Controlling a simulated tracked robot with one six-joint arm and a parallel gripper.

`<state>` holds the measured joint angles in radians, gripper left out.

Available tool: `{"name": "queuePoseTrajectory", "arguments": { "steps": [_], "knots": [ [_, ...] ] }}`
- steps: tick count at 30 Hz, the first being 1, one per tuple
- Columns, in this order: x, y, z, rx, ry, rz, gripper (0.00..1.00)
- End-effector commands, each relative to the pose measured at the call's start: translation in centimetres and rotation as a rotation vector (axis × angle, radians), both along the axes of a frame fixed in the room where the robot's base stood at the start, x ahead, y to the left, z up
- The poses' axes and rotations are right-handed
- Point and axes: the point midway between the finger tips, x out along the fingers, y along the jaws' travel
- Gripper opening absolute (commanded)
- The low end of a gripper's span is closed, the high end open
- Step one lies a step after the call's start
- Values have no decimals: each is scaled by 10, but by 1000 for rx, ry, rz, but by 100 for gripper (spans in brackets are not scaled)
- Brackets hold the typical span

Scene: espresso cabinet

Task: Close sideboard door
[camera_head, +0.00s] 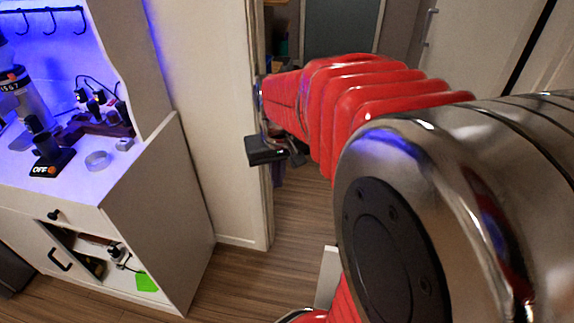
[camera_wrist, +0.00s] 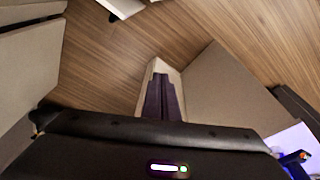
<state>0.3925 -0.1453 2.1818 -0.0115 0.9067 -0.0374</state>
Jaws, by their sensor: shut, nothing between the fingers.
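The white sideboard (camera_head: 165,210) stands at the left of the head view. Its lower front has an open compartment (camera_head: 92,268) with small items inside. A white front panel with a black bar handle (camera_head: 60,260) is left of this opening; I cannot tell whether it is the door in question or how it is hinged. My gripper (camera_head: 255,151) is beyond the sideboard's right side, at the wall edge, apart from the sideboard front. In the wrist view my gripper's dark fingers (camera_wrist: 161,92) are together and empty. A pale side panel (camera_wrist: 225,100), probably the sideboard's, is right of them.
A wall end (camera_head: 245,205) is right of the sideboard. Wood floor (camera_head: 235,285) is clear in front. A tall pale door (camera_head: 475,45) is at the right.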

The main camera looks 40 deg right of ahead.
Motion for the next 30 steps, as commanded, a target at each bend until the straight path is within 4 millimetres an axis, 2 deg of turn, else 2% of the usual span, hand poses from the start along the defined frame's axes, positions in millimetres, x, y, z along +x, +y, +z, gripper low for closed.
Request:
{"name": "queuePoseTrajectory", "arguments": {
  "steps": [1, 6, 14, 22, 30],
  "knots": [
    [3, -13, -8, 8, 19, -24, 0],
    [10, -53, -33, 29, 72, -93, 0],
    [9, -115, -80, 72, 149, -197, 0],
    [-7, -178, -138, 126, 224, -303, 0],
    [-39, -234, -204, 191, 293, -406, 0]
  ]
}}
